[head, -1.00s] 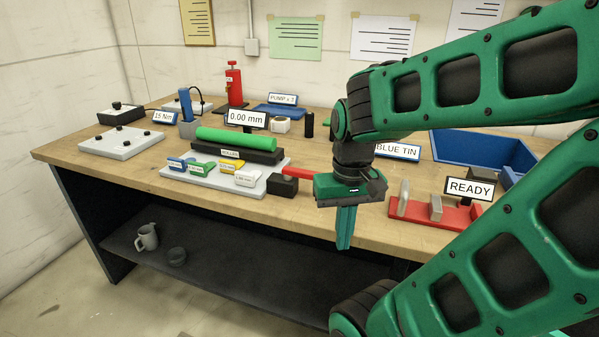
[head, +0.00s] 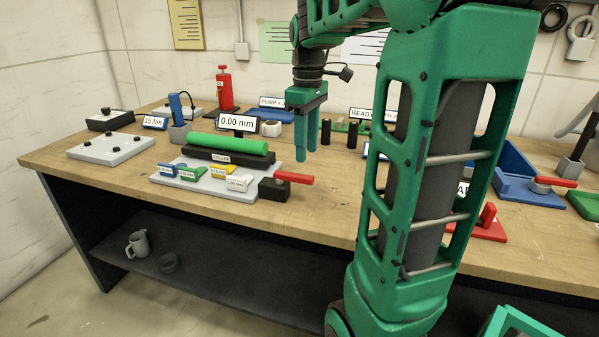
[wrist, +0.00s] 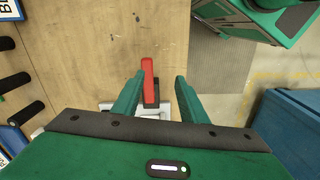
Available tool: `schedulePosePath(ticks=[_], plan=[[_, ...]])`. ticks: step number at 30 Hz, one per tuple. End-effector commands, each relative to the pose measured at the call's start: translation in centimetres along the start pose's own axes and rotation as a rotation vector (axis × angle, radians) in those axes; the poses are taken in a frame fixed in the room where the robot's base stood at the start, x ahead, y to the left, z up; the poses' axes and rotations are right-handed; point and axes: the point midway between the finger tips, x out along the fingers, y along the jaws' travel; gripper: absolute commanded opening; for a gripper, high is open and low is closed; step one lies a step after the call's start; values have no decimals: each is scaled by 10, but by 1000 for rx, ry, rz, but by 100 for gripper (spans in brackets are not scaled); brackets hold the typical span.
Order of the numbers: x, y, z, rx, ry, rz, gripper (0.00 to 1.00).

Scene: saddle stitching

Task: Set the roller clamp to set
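The roller clamp is a black block (head: 272,190) with a red lever (head: 294,178), at the right end of the light grey roller base (head: 192,186). The lever points right, past the block. A green roller (head: 228,143) lies on a black bed marked ROLLER. My gripper (head: 306,157) points down, open and empty, above and behind the lever in the head view. In the wrist view, the red lever (wrist: 148,78) shows between the spread fingers (wrist: 160,79), nearer the left one, with the black block below it. The gripper appears apart from the lever.
Coloured labelled blocks (head: 203,172) sit along the base's front. A 0.00 mm display (head: 237,121) stands behind the roller, and dark cylinders (head: 351,135) stand behind my gripper. My arm hides part of the red fixture (head: 484,230) at right. Bare wood (head: 330,205) lies right of the clamp.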

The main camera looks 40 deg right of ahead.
Motion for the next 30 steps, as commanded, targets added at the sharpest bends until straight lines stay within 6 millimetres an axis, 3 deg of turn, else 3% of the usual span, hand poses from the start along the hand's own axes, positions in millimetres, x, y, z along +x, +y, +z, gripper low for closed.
schedulePosePath(ticks=[4,10,24,30], plan=[[-11,22,-20,-132,0,-1,39],[-7,28,-24,-177,0,-3,39],[68,27,-23,-172,-1,-4,39],[88,28,-23,-171,-1,-3,39]])
